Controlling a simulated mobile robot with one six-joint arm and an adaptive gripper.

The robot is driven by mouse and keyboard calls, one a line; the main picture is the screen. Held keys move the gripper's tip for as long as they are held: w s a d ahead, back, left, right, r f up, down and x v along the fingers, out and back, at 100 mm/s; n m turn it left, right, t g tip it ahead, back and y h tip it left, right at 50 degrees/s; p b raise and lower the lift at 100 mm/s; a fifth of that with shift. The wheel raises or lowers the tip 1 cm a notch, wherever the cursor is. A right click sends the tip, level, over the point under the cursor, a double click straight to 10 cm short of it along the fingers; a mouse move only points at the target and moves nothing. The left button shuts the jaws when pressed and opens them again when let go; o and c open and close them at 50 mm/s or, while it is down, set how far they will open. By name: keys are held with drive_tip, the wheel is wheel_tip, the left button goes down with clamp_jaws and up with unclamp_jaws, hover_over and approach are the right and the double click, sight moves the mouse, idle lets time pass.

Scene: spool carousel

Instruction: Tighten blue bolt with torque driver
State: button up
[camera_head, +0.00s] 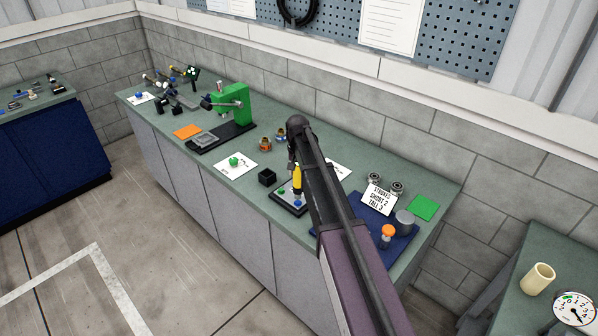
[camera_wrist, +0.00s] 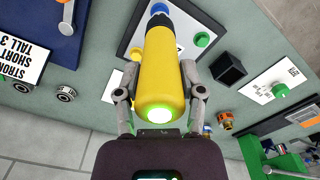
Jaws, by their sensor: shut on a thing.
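A yellow torque driver (camera_head: 297,177) stands upright in my gripper (camera_head: 296,166), over the small dark-edged plate (camera_head: 291,210). In the wrist view the yellow driver (camera_wrist: 160,65) sits between both fingers of my gripper (camera_wrist: 160,82), which are shut on it. Its near end glows green. A blue bolt (camera_wrist: 159,8) shows just beyond the driver's far end, partly covered. It also shows in the head view (camera_head: 297,203), directly below the tip. I cannot tell whether tip and bolt touch. A green bolt (camera_wrist: 203,39) sits on the plate beside it.
A black open box (camera_head: 267,177) stands left of the plate. A blue mat (camera_head: 402,232) with a sign and a grey cylinder (camera_head: 405,222) lies right. A green press (camera_head: 236,103) stands farther left. White cards lie nearby. My arm hides part of the bench.

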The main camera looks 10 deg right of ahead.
drive_tip(key=shift+r+p, duration=1.3)
drive_tip(key=shift+r, duration=0.25)
drive_tip(key=shift+f, duration=0.15)
